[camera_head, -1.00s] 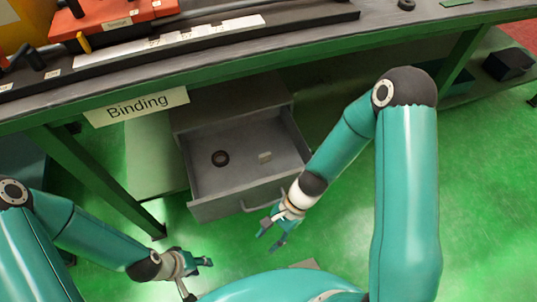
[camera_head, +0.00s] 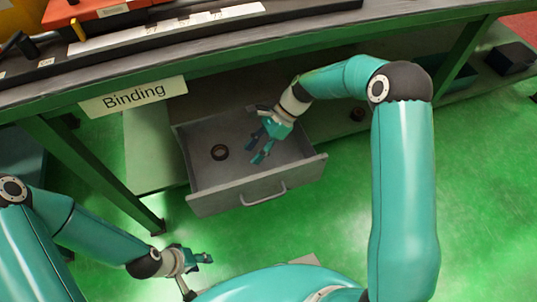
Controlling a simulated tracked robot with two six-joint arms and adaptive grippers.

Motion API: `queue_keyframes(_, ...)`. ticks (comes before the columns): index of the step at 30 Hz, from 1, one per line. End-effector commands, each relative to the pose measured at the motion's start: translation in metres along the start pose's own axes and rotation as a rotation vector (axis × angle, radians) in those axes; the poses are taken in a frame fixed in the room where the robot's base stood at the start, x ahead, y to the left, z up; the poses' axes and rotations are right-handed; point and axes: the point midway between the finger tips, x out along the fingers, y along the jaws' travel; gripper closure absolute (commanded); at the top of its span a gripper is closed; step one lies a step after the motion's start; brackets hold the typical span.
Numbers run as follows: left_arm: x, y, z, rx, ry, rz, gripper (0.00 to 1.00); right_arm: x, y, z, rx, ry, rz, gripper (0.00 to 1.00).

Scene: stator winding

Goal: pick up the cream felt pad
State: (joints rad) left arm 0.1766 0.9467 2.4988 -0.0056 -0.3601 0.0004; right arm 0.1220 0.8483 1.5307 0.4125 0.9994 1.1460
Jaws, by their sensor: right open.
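The cream felt pad is not visible now; my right gripper covers the part of the drawer where a small pale piece lay earlier. The open grey drawer (camera_head: 220,200) is below the bench. My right gripper (camera_head: 254,152) is over the drawer's interior, with its fingers apart and pointing down toward the drawer floor. I cannot tell whether its fingertips touch anything. My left gripper (camera_head: 207,257) is low at the left, outside the drawer and in front of it, and its finger opening is unclear.
A dark ring (camera_head: 219,152) lies in the drawer, left of my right gripper. The green bench (camera_head: 60,110) overhangs the drawer's back, with a "Binding" sign (camera_head: 132,97) on its edge. A bench leg stands left of the drawer. Green floor is open in front.

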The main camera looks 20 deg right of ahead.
Motion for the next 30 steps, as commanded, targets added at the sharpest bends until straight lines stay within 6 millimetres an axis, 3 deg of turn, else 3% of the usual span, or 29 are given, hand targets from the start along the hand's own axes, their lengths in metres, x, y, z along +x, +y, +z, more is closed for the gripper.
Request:
queue_keyframes(1,0.012,-0.004,0.0,0.0,0.0,0.0,0.6,0.0,-0.017,-0.021,-0.027,0.079,-0.016,0.56)
queue_keyframes(3,0.018,-0.006,0.0,0.0,0.0,0.0,0.6,-0.01,-0.034,-0.041,-0.051,0.181,-0.037,0.56)
queue_keyframes(7,0.022,-0.008,0.0,0.0,0.0,0.0,0.6,-0.024,-0.052,-0.062,-0.069,0.295,-0.062,0.56)
queue_keyframes(19,0.033,-0.012,0.0,0.0,0.0,0.0,0.6,0.001,-0.059,-0.075,-0.078,0.334,-0.069,0.56)
queue_keyframes(30,0.051,-0.018,0.0,0.0,0.0,0.0,0.6,0.045,-0.057,-0.085,-0.079,0.333,-0.068,0.56)
